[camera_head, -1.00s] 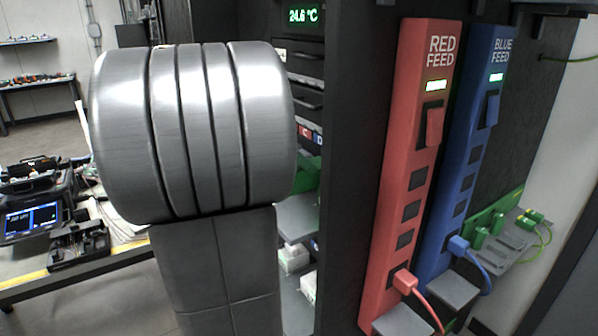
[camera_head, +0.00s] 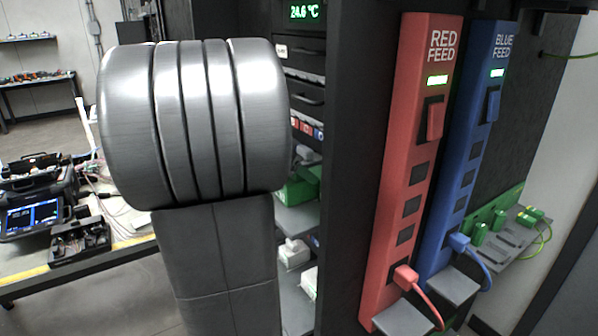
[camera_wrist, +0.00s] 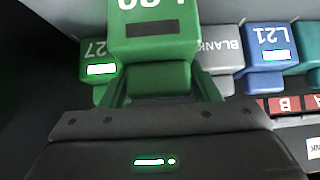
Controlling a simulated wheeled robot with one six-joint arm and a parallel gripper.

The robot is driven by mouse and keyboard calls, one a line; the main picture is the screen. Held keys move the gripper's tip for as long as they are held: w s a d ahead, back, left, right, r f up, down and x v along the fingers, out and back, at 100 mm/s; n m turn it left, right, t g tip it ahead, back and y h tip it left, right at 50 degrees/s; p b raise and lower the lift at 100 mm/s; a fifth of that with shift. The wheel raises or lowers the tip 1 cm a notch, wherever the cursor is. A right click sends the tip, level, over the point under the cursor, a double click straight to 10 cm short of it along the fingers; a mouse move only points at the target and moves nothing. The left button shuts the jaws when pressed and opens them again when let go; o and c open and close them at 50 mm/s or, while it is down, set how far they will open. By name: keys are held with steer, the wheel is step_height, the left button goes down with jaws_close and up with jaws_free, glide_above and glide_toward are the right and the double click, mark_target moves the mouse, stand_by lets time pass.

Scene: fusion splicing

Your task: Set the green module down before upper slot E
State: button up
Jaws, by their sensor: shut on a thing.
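In the wrist view my gripper (camera_wrist: 157,88) is shut on the green module (camera_wrist: 154,50), which has a dark rectangle on its front. Its white label is cut off by the top edge of the picture. Behind it stands a row of other modules, with a grey BLANK (camera_wrist: 220,52) and a blue one marked L21 (camera_wrist: 268,52) to the right. I cannot tell whether the held module touches the row. No slot marked E can be read. In the head view my arm hides the gripper and the module.
A green module ending in 27 (camera_wrist: 97,62) stands left of the held one, and a teal one (camera_wrist: 308,55) at far right. Red tags (camera_wrist: 290,104) lie below the row. In the head view the red feed strip (camera_head: 412,170) and blue feed strip (camera_head: 466,165) stand right of the dark rack.

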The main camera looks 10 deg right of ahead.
steer(key=shift+s+f, duration=0.2)
steer(key=shift+f, duration=0.65)
steer(key=o, duration=1.1)
steer(key=shift+a, duration=0.15)
steer(key=shift+s, duration=0.15)
steer(key=shift+w, duration=0.25)
steer(key=shift+r, duration=0.2)
